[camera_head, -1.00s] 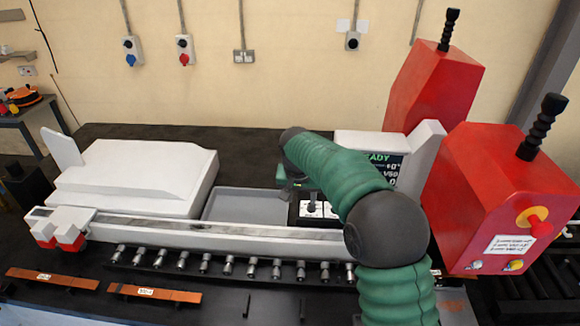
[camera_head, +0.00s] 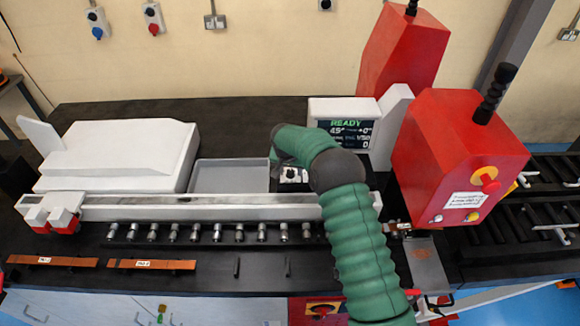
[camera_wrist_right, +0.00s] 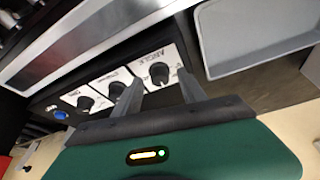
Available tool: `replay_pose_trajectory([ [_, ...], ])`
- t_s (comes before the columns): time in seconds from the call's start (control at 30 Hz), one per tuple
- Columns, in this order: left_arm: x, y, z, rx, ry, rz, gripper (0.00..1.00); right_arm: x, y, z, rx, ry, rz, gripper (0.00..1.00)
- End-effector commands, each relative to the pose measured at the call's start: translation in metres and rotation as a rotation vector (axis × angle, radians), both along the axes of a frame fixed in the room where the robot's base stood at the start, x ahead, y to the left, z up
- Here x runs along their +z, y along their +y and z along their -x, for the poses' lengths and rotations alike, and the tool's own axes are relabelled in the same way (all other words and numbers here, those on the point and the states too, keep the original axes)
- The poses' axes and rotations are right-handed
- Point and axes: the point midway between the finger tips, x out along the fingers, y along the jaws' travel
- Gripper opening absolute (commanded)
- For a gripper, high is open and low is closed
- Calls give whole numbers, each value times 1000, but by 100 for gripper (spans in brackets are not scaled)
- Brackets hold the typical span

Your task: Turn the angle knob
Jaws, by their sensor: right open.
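The angle knob (camera_wrist_right: 159,73) is a small black dial on a white plate marked ANGLE, in the right wrist view. My right gripper (camera_wrist_right: 158,80) is open, with one grey finger on each side of the knob in the picture. Whether the fingers touch it, I cannot tell. In the head view, my green right arm partly covers the knob panel (camera_head: 290,175), and the fingers are hidden there. The display (camera_head: 350,130) shows READY in green with smaller figures below. My left gripper is not in view.
Two more black knobs (camera_wrist_right: 117,89) and a blue button (camera_wrist_right: 60,115) sit in a row beside the angle knob. A grey tray (camera_head: 230,176) lies left of the panel. A red machine housing (camera_head: 450,150) stands to the right. Copper bars (camera_head: 150,264) lie front left.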

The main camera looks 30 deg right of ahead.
Motion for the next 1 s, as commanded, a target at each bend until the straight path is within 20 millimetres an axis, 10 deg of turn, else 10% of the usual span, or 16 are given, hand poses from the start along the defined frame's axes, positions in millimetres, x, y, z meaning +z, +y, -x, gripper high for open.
replay_pose_trajectory([
  [0.27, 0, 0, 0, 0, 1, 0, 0, -4, 0, -3, 1, 2, 0, 47],
  [0.63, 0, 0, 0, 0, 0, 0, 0, -3, 0, -2, 0, -1, -1, 0],
  [1.0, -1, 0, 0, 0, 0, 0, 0, -2, 0, -2, 31, -1, 1, 0],
])
